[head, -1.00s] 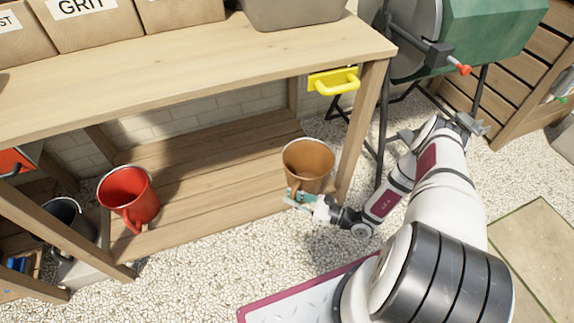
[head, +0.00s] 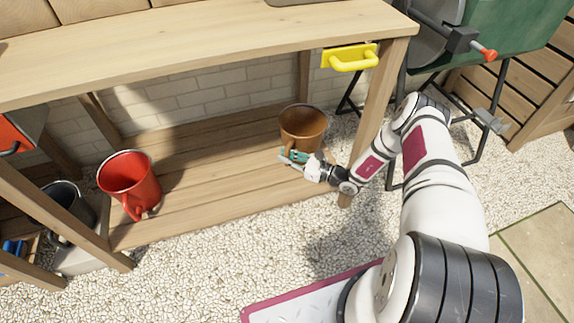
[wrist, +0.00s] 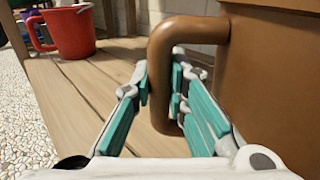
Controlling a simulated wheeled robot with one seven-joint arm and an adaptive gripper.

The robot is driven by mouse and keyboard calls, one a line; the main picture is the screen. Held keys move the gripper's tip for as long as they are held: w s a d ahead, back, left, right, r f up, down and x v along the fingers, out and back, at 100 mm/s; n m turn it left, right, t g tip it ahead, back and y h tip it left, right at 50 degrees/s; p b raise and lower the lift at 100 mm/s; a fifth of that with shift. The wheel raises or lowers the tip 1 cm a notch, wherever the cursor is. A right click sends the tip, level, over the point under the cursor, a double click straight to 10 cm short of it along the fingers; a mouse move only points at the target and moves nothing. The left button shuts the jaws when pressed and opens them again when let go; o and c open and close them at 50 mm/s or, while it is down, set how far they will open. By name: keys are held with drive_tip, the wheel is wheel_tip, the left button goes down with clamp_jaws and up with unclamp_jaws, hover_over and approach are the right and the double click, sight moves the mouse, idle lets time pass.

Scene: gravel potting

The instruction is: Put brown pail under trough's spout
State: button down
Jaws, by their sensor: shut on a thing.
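The brown pail (head: 302,128) is upright at the right end of the low slatted shelf, under the bench top. I cannot tell whether its base rests on the shelf. My gripper (head: 296,158) is at the pail's near side, shut on its handle. In the wrist view the teal-padded fingers (wrist: 163,95) are on either side of the brown handle (wrist: 160,75), and the pail's wall (wrist: 275,80) fills the right. No trough spout can be made out; only the bottom edge of a grey container (head: 300,2) on the bench top shows.
A red pail (head: 130,185) stands on the shelf's left part, with bare slats (head: 215,165) between. A bench leg (head: 370,120) stands right of the brown pail. A dark bucket (head: 68,205) is at left.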

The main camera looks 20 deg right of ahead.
drive_tip(key=shift+s+f+b, duration=0.1)
drive_tip(key=shift+f+b, duration=0.5)
drive_tip(key=shift+f, duration=1)
drive_tip(key=c, duration=1.6)
unclamp_jaws()
drive_tip(key=shift+s+d, duration=0.1)
drive_tip(key=p+v, duration=0.4)
drive_tip(key=v, duration=0.7)
drive_tip(key=shift+s+d, duration=0.2)
drive_tip(key=shift+s, duration=0.1)
